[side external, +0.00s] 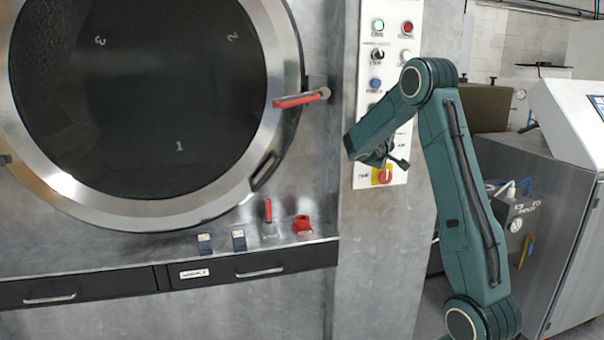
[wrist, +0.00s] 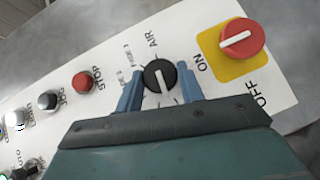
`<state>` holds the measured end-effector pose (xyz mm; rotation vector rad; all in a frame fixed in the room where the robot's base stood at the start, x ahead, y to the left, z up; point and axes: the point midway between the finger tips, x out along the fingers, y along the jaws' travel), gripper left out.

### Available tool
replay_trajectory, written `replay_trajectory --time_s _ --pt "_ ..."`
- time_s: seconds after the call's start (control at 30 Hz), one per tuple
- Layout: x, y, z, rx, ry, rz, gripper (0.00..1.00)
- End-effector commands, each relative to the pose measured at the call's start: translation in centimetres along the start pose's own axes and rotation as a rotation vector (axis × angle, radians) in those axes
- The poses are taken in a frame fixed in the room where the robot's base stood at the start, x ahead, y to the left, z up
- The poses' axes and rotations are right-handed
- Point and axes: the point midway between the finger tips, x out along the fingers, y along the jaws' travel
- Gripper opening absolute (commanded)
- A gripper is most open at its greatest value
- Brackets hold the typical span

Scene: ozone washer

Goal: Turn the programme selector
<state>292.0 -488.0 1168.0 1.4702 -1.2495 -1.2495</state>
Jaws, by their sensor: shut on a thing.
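The programme selector (wrist: 159,75) is a round black knob with a white pointer line, on a white control panel (wrist: 205,75) in the wrist view. The line runs roughly up and down in the picture; which mark it is set to I cannot tell. Printed labels, one reading AIR, stand around it. My gripper (wrist: 160,88) has one blue finger on each side of the knob and is shut on it. In the side view my gripper (side external: 384,156) is at the lower part of the panel and hides the knob.
Close by is a red main switch (wrist: 240,37) on a yellow plate, marked ON and OFF. On the other side sits a red STOP button (wrist: 83,82). The washer's round door (side external: 140,95), with a red handle (side external: 300,99), is left of the panel.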

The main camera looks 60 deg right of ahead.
Motion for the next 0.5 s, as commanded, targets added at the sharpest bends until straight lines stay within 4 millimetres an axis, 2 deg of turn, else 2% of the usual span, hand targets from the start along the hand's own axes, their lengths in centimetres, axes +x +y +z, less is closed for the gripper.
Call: replay_trajectory --time_s 0.5 --pt "0.14 0.74 0.29 0.342 -0.003 -0.337 0.15"
